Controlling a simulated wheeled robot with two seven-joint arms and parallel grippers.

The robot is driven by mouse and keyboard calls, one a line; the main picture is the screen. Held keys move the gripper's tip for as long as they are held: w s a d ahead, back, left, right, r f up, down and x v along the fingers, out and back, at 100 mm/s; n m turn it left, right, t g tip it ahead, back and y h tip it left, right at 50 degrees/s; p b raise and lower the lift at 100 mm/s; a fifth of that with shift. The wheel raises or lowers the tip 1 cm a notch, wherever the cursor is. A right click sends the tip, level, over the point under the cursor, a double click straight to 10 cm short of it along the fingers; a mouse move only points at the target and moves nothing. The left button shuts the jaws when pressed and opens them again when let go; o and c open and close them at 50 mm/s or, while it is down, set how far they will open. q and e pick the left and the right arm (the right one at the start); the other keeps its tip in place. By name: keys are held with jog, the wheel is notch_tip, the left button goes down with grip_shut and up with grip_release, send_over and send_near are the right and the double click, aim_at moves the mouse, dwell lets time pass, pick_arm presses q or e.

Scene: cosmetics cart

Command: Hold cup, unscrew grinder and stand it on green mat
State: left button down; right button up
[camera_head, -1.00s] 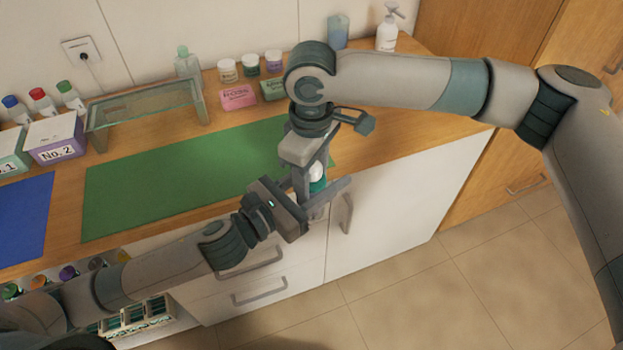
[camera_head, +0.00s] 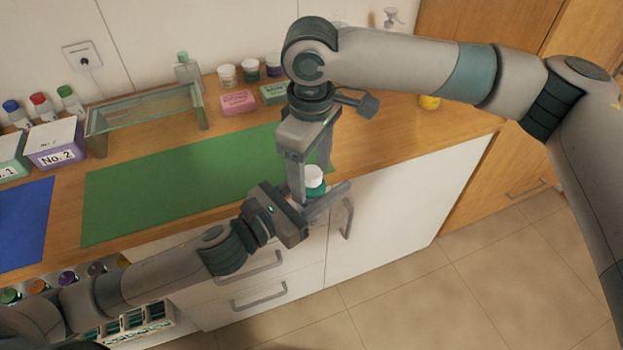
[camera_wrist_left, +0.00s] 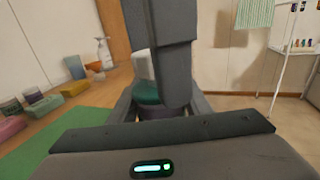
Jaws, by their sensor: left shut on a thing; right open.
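My left gripper (camera_head: 318,203) is shut on a small upright piece in front of the counter edge. Its white top (camera_head: 313,175) and teal band (camera_head: 316,190) show above the fingers; they also show in the left wrist view (camera_wrist_left: 147,92). These look like the grinder on the cup, but the lower part is hidden by my fingers, so I cannot tell where they join. My right gripper (camera_head: 312,172) is open, pointing down beside the white top; contact is unclear. The green mat (camera_head: 180,185) lies bare on the counter, left of both grippers.
A glass shelf stand (camera_head: 150,115) stands behind the mat. Pink (camera_head: 237,102) and green boxes (camera_head: 273,93) and several jars sit at the back. A blue mat (camera_head: 22,220) and labelled boxes (camera_head: 55,145) are at left. Drawer handles stick out below the grippers.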

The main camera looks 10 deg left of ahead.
jog(key=shift+r, duration=0.15)
jog(key=shift+c, duration=0.5)
jog(key=shift+r+m, duration=1.6)
jog(key=shift+r, duration=0.1)
jog(key=shift+f, duration=0.1)
jog(key=shift+f, duration=3.9)
jog(key=c, duration=1.1)
jog(key=shift+o, duration=0.2)
jog(key=shift+n, duration=1.6)
